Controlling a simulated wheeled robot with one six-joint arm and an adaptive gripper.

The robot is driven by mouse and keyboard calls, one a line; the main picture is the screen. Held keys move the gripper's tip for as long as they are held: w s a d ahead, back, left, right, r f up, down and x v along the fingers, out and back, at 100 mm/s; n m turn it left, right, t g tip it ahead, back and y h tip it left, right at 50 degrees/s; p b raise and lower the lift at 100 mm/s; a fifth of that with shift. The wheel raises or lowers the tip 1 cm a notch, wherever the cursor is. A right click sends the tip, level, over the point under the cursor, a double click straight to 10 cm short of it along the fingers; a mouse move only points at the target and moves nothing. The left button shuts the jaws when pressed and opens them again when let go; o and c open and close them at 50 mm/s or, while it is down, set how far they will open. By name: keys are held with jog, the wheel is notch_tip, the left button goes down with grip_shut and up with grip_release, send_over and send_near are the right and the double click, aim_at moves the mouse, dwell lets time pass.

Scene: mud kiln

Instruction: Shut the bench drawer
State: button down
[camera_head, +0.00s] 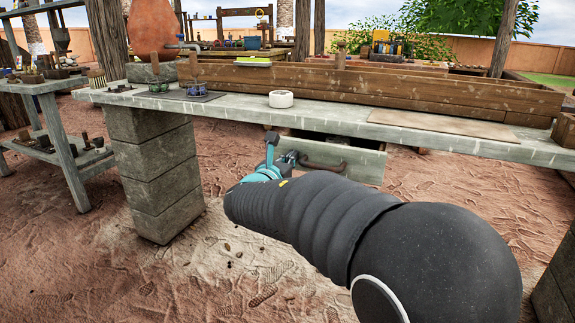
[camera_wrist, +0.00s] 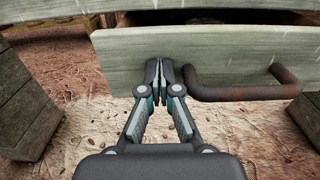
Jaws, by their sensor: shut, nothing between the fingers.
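The bench drawer (camera_head: 345,158) hangs under the bench top and stands partly open, with a dark gap behind its front. Its pale wooden front also shows in the wrist view (camera_wrist: 230,52), with a rusty brown bar handle (camera_wrist: 245,92) on it. My gripper (camera_wrist: 161,66) is shut and empty, with its fingertips in front of the drawer front, just left of the handle. I cannot tell whether the tips touch the wood. In the head view my gripper (camera_head: 287,157) is at the drawer's left part, and my arm hides some of the area below.
The bench top (camera_head: 330,124) carries a white round dish (camera_head: 281,99), a brown board (camera_head: 443,124) and small pots on a dark mat (camera_head: 190,95). A block pillar (camera_head: 160,175) supports the bench on the left. The sandy ground below the drawer is mostly clear.

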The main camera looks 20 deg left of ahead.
jog(key=w+p, duration=0.1)
jog(key=w, duration=0.6)
jog(key=shift+w, duration=0.3)
jog(key=shift+w+r, duration=0.1)
jog(key=shift+w+d+r, duration=0.1)
jog(key=shift+r, duration=0.05)
jog(key=shift+s, duration=0.2)
jog(key=s+b, duration=0.1)
jog(key=s, duration=1.3)
jog(key=shift+a+f, duration=0.2)
jog(key=shift+f, duration=0.05)
